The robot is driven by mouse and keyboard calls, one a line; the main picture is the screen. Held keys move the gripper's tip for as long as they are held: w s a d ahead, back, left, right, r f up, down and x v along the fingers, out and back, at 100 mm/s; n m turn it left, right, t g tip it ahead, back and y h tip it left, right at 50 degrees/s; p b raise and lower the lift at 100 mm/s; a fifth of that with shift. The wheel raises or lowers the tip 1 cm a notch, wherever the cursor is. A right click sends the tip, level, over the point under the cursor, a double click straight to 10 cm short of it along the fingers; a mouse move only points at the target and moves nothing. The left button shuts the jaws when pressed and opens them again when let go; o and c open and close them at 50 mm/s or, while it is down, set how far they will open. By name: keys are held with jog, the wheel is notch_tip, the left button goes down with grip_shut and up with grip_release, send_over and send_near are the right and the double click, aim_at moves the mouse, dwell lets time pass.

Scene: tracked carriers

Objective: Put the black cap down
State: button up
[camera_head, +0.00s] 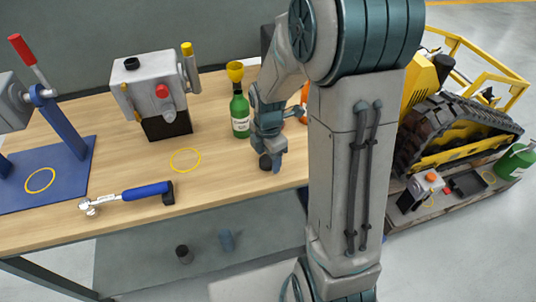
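The black cap (265,162) is a small dark round piece at the fingertips of my gripper (268,153), low over the front part of the wooden workbench (225,170). My gripper points down and its fingers appear closed around the cap. The near finger hides part of the cap. I cannot tell whether the cap touches the bench top.
A green bottle with a yellow top (240,112) stands just behind my gripper. A grey box machine (155,90), a yellow ring mark (185,160), a blue-handled ratchet (145,191) and a blue plate (70,165) lie leftward. A tracked carrier (460,125) stands right.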

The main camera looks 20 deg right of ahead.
aim_at(268, 159)
jog(key=shift+r, duration=0.1)
notch_tip(268, 159, up, 12)
jog(key=p, duration=0.1)
jog(key=s+r+m+t, duration=0.2)
jog(key=s+m, duration=1.2)
jog(key=m, duration=0.7)
jog(key=shift+a+r+m+t, duration=0.15)
jog(key=shift+r+m+t, duration=0.2)
jog(key=shift+r, duration=0.5)
